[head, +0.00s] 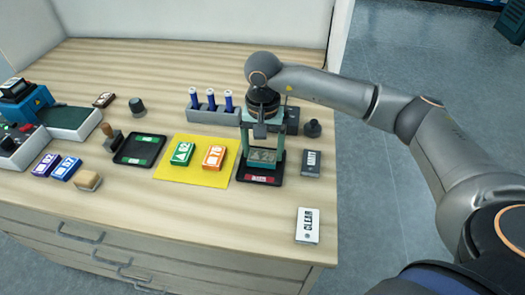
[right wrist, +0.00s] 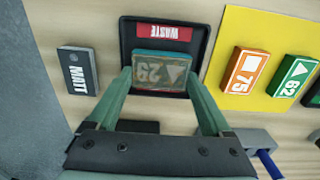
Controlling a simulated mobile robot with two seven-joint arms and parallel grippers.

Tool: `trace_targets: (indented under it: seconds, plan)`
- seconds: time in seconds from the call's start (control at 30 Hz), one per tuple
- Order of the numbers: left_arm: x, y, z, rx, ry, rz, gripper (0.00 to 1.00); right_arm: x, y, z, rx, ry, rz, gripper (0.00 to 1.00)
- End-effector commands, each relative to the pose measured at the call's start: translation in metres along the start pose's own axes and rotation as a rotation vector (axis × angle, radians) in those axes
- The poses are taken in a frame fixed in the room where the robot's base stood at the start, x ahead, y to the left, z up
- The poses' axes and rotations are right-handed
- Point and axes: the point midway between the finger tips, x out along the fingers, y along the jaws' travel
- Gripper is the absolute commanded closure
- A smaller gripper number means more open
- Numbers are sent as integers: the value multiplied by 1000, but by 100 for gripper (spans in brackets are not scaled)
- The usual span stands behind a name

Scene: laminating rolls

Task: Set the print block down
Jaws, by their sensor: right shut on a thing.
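My right gripper (head: 262,158) points down over the black waste tray (head: 243,178), which has a red WASTE label. It is shut on a print block (right wrist: 160,72) with a teal edge and a dull tan face showing 29 and a triangle. In the right wrist view the fingers grip the block at its two sides. The block lies within the outline of the waste tray (right wrist: 126,38), just beside the red label. I cannot tell whether it touches the tray floor. My left gripper is not in view.
A yellow mat (head: 195,176) left of the tray bears a green block (head: 182,153) and an orange block (head: 213,157). A grey MATT block (head: 311,162) stands close on the right; a CLEAR block (head: 307,225) lies nearer. A rack with blue-handled tools (head: 211,104) is behind.

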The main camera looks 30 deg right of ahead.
Motion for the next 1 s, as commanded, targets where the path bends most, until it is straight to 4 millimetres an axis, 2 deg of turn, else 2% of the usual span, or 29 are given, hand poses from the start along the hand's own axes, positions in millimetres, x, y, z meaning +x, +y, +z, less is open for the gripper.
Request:
trace_targets:
  seconds: [0.13, 0.5, 0.53, 0.63, 1.0]
  plan:
    - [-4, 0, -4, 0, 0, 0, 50, 14, -1, 1, -1, -2, 0, 70]
    - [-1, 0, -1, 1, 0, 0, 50, 20, -1, 0, -1, 0, -1, 70]
    - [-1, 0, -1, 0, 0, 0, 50, 20, -1, 0, -1, 0, 0, 15]
    - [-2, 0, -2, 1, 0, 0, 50, 19, -1, 0, -1, 0, 0, 4]
    - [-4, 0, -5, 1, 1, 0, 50, 13, -1, 0, -1, 1, -2, 4]
